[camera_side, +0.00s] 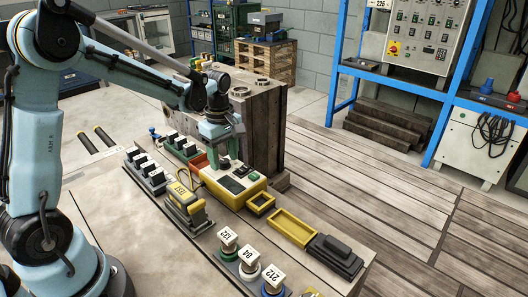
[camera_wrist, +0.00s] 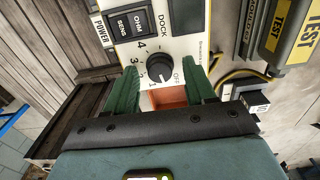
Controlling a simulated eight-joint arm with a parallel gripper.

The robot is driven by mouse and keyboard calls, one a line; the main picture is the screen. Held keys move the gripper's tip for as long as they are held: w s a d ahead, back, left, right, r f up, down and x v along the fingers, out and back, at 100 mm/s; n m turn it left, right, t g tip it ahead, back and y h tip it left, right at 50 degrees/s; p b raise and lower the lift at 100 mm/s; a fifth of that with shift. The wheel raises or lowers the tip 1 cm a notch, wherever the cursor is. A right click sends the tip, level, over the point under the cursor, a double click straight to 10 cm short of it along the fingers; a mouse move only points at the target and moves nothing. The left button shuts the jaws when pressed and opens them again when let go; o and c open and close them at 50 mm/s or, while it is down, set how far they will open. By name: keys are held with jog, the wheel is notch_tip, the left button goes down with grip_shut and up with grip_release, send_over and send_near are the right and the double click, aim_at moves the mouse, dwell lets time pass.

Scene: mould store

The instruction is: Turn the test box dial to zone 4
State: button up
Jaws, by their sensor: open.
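The test box (camera_side: 232,188) is a yellow case with a light panel, on the bench below my gripper (camera_side: 222,160) in the side view. Its black dial (camera_wrist: 160,67) shows in the wrist view, with OFF and zone numbers up to 4 around it. The white pointer mark seems to lie near 1 and OFF; I cannot tell exactly. My gripper's green fingers (camera_wrist: 161,78) are open, one to each side of the dial, with a gap to it on both sides. Whether the tips are level with the knob is unclear. The side view hides the dial behind my gripper.
A yellow TEST block (camera_side: 183,207) stands close by the box. Brown upright mould slabs (camera_side: 262,130) rise right behind it. Numbered parts (camera_side: 249,270), an empty yellow tray (camera_side: 291,228) and a black block (camera_side: 334,252) occupy the bench's near end. An orange patch (camera_wrist: 168,99) shows between my fingers.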

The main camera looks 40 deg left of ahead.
grip_shut()
